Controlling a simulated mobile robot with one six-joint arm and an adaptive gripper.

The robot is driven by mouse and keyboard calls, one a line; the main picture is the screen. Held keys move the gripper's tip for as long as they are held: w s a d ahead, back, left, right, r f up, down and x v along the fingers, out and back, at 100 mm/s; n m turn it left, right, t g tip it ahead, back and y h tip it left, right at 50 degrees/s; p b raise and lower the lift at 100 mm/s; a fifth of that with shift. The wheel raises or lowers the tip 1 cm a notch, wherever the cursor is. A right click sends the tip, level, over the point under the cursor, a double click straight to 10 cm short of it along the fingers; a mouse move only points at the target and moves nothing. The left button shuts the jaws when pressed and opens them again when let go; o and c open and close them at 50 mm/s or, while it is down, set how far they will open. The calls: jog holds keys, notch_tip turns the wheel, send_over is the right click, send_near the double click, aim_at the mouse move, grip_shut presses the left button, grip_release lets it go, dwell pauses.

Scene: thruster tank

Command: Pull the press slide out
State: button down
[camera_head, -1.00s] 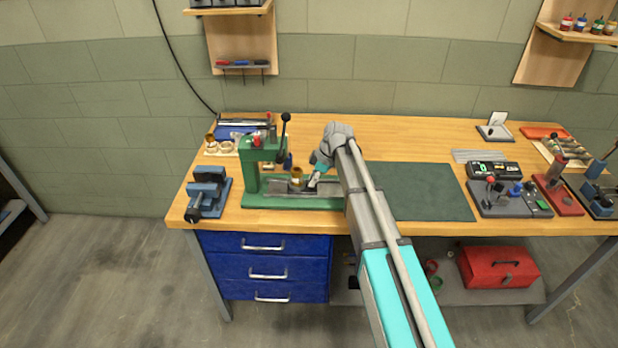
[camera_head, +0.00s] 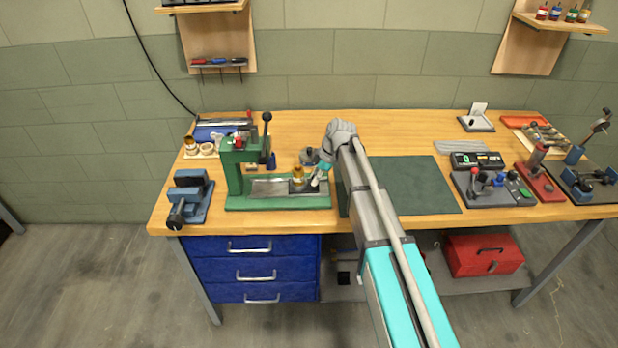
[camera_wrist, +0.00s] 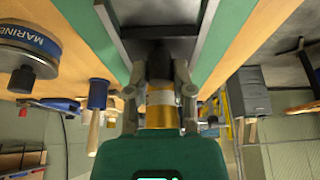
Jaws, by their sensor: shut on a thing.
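The green press (camera_head: 233,165) stands at the left of the bench, with a lever with a black knob. Its press slide (camera_head: 297,187) is a dark block at the right end of the grey track, clear of the press head. A brass cylinder (camera_head: 298,173) stands upright on the slide and also shows in the wrist view (camera_wrist: 161,108). My gripper (camera_head: 319,179) is at the right side of the slide. In the wrist view, its fingers (camera_wrist: 160,80) are shut at the slide's dark end; the exact grip is partly hidden.
A blue vise (camera_head: 190,196) is left of the press. A grey round object (camera_head: 309,156) stands close behind my gripper. A dark green mat (camera_head: 420,185) lies to the right, partly behind my arm. Devices with knobs (camera_head: 490,187) stand farther right.

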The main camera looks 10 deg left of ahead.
jog(key=c, duration=0.6)
grip_release()
jog(key=shift+d, duration=0.35)
jog(key=shift+o, duration=0.6)
jog(key=shift+a, duration=0.15)
jog(key=shift+a, duration=0.1)
